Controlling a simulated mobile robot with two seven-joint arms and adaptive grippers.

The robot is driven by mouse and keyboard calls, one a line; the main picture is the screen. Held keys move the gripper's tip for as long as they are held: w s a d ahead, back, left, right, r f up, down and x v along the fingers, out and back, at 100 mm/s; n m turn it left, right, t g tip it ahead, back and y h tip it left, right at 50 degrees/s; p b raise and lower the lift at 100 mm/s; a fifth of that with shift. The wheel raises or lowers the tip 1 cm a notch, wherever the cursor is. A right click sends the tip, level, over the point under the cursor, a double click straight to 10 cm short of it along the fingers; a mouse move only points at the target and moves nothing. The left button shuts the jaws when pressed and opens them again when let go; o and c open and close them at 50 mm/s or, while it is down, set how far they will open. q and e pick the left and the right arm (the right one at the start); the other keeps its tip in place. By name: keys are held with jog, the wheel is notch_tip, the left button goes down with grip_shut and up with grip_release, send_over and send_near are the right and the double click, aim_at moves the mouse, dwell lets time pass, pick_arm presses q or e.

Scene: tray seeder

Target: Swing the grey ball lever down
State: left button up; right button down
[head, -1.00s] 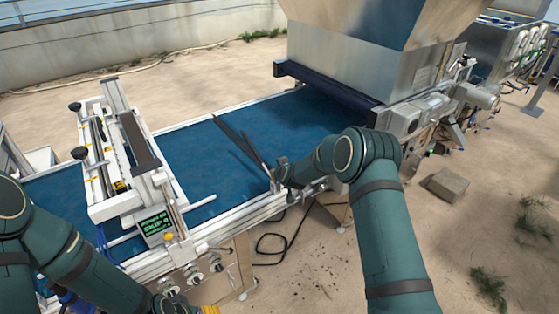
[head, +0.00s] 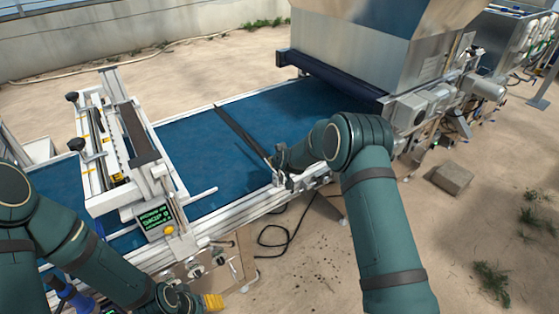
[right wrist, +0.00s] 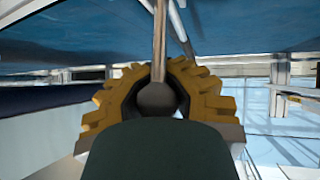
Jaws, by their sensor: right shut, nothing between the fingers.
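The grey ball (right wrist: 157,97) of the lever shows in the right wrist view, at the lower end of a metal rod (right wrist: 159,40). My right gripper (right wrist: 160,80) is shut, its yellow ridged fingers seen on both sides of the ball; I cannot tell whether they touch it. In the head view my right gripper (head: 279,170) is at the near edge of the blue belt, mostly hidden by my wrist. A dark bar (head: 240,130) lies across the belt and ends by it. My left gripper (head: 212,302) is low in the head view, only its yellow fingertips showing.
The blue belt (head: 205,155) runs beneath a large metal hopper (head: 385,55) at right. A white frame with a small green-text display (head: 154,218) stands over the belt at left. A stone block (head: 452,178) lies on sandy ground at right.

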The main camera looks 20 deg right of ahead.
jog(key=shift+w+r, duration=0.2)
jog(key=shift+r, duration=0.2)
dwell(0.5)
jog(key=c, duration=0.9)
grip_release()
jog(key=shift+s+a, duration=0.1)
jog(key=shift+o, duration=1.3)
jog(key=shift+s, duration=0.1)
jog(key=shift+f, duration=0.2)
jog(key=v, duration=1.2)
jog(key=shift+f, duration=0.1)
